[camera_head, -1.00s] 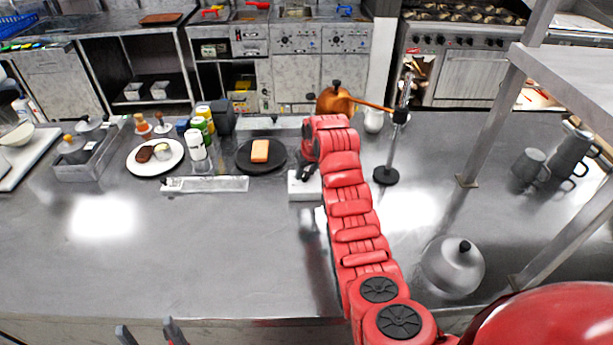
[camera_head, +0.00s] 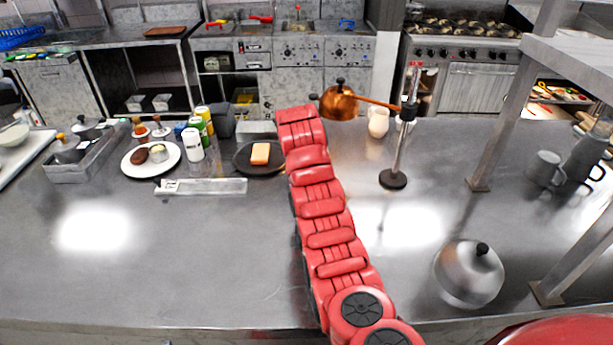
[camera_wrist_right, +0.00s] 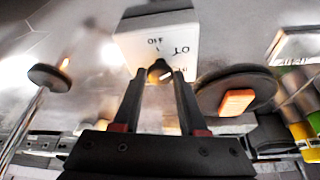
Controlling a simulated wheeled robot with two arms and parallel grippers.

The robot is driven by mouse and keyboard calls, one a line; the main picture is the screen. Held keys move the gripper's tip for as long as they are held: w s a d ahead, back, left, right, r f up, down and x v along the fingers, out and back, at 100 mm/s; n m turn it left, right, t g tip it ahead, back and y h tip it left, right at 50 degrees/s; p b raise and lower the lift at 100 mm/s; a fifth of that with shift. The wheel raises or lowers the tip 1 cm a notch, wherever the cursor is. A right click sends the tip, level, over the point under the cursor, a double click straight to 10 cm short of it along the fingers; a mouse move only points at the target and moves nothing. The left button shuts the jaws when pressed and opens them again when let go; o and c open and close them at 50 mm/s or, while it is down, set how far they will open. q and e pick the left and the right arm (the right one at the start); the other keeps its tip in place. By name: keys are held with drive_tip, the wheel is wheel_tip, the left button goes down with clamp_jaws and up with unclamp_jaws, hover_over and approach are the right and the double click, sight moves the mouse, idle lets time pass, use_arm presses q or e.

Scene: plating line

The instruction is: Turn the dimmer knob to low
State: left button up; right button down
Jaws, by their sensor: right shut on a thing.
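The dimmer is a white box with dark markings (camera_wrist_right: 158,42) in the right wrist view. Its dark round knob (camera_wrist_right: 160,69) carries a short light pointer mark on one side. My right gripper (camera_wrist_right: 160,77) is shut on the knob, one black finger on each side of it. The markings on the box are seen upside down and only partly readable. In the head view my red right arm hides both the box and the right gripper. My left gripper is not in view.
A black round plate (camera_head: 242,155) with an orange block (camera_head: 260,153) lies left of the arm. A pole on a black base (camera_head: 393,179) stands to the right, with a copper pan (camera_head: 338,102) beside it. A steel cloche (camera_head: 469,274) sits front right. The front left counter is clear.

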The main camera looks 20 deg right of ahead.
idle(0.4)
drive_tip(key=shift+c, duration=2.2)
unclamp_jaws()
drive_tip(key=b+v, duration=0.1)
drive_tip(key=v, duration=1.6)
drive_tip(key=shift+r, duration=0.2)
drive_tip(key=shift+a, duration=0.15)
